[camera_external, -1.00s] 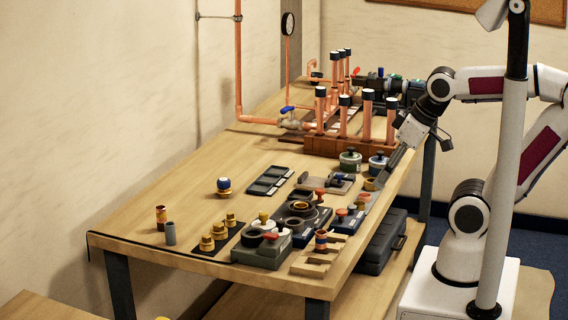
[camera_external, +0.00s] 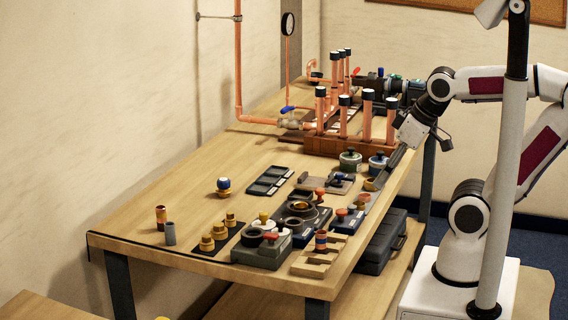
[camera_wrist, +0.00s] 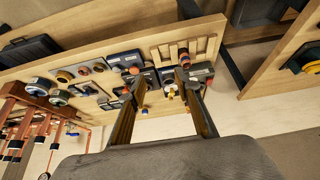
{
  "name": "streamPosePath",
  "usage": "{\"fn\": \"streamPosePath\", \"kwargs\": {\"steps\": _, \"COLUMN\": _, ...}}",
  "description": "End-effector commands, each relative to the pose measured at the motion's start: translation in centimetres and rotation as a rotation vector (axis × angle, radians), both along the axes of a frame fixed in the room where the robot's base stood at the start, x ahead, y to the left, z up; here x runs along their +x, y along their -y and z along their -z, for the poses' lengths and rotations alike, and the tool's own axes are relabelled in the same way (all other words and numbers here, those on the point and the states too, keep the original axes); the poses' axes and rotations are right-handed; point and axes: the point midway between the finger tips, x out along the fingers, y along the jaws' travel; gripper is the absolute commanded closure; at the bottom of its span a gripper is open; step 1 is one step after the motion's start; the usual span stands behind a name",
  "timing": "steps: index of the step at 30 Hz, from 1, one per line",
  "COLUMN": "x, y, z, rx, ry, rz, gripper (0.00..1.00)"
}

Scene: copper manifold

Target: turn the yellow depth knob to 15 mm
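A small yellow knob (camera_external: 264,217) stands on a dark grey block (camera_external: 262,250) near the front of the bench in the external view. A yellow-topped part also shows between my fingers in the wrist view (camera_wrist: 171,92), but I cannot tell whether it is the same knob. My gripper (camera_external: 380,181) is at the right edge of the bench, pointing down and left, apart from the yellow knob. In the wrist view its two fingers (camera_wrist: 160,80) are spread with a wide gap and hold nothing visible. The depth scale is too small to read.
Dark blocks with orange-red knobs (camera_external: 319,194) and a round dark fixture (camera_external: 302,212) crowd the front right. Two lidded pots (camera_external: 350,160) and the copper manifold (camera_external: 335,147) stand farther back. The bench's left middle (camera_external: 180,185) is mostly clear.

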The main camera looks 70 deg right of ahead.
Motion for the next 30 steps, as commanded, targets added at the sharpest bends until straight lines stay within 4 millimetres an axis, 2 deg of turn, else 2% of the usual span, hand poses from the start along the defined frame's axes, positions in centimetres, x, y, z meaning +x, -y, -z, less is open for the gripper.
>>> {"fn": "streamPosePath", "kwargs": {"steps": 9, "x": 0.3, "y": 0.4, "z": 1.2, "rx": 0.0, "ry": -0.053, "rz": 0.016, "gripper": 0.67}}
{"fn": "streamPosePath", "kwargs": {"steps": 14, "x": 1.2, "y": 0.7, "z": 2.0, "rx": 0.004, "ry": -0.108, "rz": 0.032, "gripper": 0.67}}
{"fn": "streamPosePath", "kwargs": {"steps": 23, "x": 4.4, "y": 0.8, "z": 3.1, "rx": 0.036, "ry": -0.196, "rz": 0.056, "gripper": 0.67}}
{"fn": "streamPosePath", "kwargs": {"steps": 30, "x": 7.7, "y": 0.8, "z": 3.9, "rx": 0.056, "ry": -0.243, "rz": 0.031, "gripper": 0.67}}
